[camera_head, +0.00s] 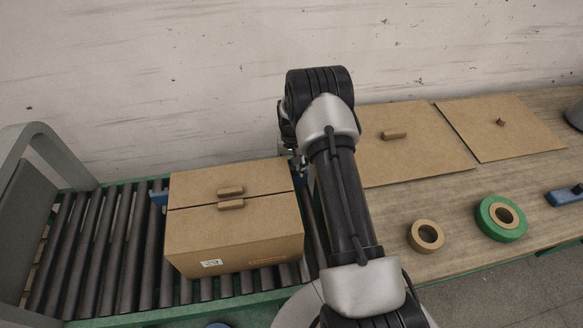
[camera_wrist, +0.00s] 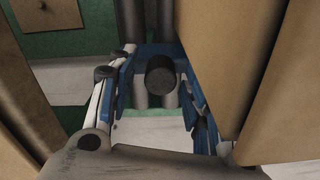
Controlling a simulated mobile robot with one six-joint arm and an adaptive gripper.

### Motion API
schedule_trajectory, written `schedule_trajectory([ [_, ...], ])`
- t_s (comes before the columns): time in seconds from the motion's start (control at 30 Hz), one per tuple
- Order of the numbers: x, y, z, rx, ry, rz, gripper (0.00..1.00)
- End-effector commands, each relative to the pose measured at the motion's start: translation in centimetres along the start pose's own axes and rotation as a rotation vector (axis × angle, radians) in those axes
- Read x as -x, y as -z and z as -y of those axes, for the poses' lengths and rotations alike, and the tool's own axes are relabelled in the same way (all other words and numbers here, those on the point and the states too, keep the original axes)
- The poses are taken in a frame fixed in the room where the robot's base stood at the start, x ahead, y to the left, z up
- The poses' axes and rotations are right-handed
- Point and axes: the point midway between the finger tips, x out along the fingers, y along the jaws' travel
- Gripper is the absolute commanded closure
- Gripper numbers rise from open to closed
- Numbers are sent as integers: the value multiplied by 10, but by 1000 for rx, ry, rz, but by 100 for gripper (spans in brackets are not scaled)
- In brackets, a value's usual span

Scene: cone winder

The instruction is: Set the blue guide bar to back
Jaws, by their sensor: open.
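The blue guide bar (camera_head: 157,197) shows in the head view as a short blue piece at the left of the cardboard box; the box and my arm hide most of it. In the wrist view a blue part of the bar (camera_wrist: 150,51) lies ahead, with a dark round knob (camera_wrist: 160,74) in front of it. My gripper (camera_wrist: 158,92) is open, with one finger on each side of the knob and visible gaps to it. In the head view my gripper (camera_head: 297,162) is at the box's right rear corner, largely hidden by my arm.
The cardboard box (camera_head: 235,240) stands on the roller conveyor (camera_head: 88,250), close to my gripper; its side (camera_wrist: 225,50) fills the wrist view's right. Two flat cardboard sheets (camera_head: 420,160), a tan ring (camera_head: 426,236) and a green ring (camera_head: 501,218) lie on the wooden table (camera_head: 465,265).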

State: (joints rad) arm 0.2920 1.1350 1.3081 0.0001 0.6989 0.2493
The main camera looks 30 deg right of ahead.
Motion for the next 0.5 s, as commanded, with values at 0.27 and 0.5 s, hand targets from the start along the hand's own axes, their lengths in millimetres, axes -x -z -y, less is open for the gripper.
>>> schedule_trajectory([
  [0.27,0,0,0,0,0,-1,60],
  [0.5,0,0,0,0,0,0,76],
])
